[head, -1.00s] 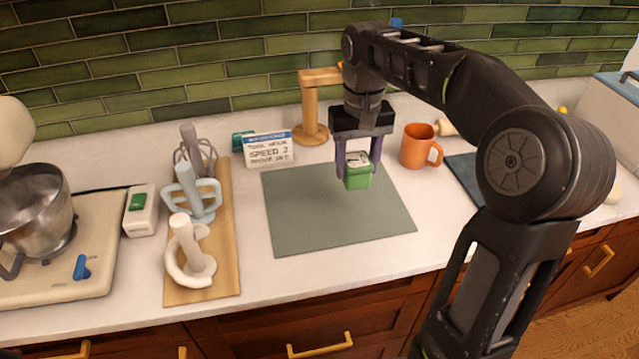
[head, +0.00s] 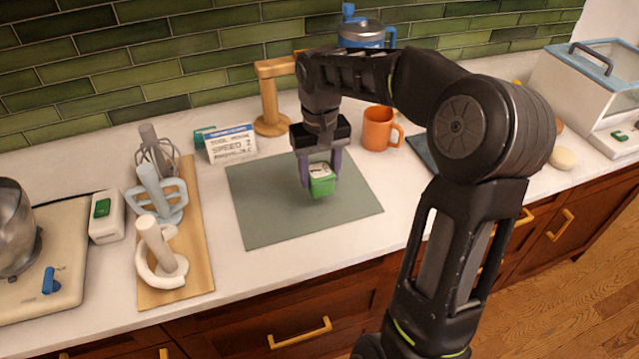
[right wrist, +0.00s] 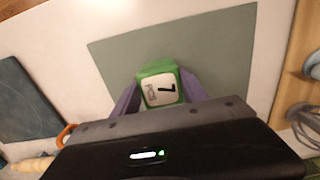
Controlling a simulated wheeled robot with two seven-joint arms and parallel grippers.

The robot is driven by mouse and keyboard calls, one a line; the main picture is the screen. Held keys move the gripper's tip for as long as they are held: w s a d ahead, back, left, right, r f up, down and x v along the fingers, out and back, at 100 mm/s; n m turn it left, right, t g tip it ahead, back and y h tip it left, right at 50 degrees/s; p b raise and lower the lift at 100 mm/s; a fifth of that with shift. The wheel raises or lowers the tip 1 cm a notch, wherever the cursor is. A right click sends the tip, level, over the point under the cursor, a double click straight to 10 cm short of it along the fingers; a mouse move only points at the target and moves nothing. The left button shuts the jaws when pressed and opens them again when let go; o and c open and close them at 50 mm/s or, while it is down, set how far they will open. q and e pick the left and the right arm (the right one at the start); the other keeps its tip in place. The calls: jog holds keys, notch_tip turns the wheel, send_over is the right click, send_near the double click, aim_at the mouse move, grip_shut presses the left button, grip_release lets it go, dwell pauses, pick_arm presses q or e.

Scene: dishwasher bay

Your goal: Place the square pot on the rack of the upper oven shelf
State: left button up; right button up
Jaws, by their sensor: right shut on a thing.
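My right gripper (head: 320,186) is shut on a small green block (head: 322,188) with a white, dark-marked top face, its purple fingers on either side. The block also shows in the right wrist view (right wrist: 160,84) between the fingers. It is over the grey-green mat (head: 270,228); I cannot tell whether it touches the mat. No square pot or oven shelf is recognisable in these views. My left gripper is not in view.
An orange mug (head: 378,130) and wooden stand (head: 270,95) are behind the mat. A sign (head: 231,145) stands at its back left. A blue-framed glass-sided case (head: 590,90) is at far right. The mat's front is clear.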

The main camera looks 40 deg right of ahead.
aim_at(320, 186)
jog(key=shift+f, duration=1.85)
jog(key=shift+f, duration=0.1)
jog(key=o, duration=1.5)
notch_tip(320, 186, up, 12)
jog(key=shift+r+p, duration=0.15)
jog(key=shift+p, duration=0.2)
jog(key=shift+o, duration=0.4)
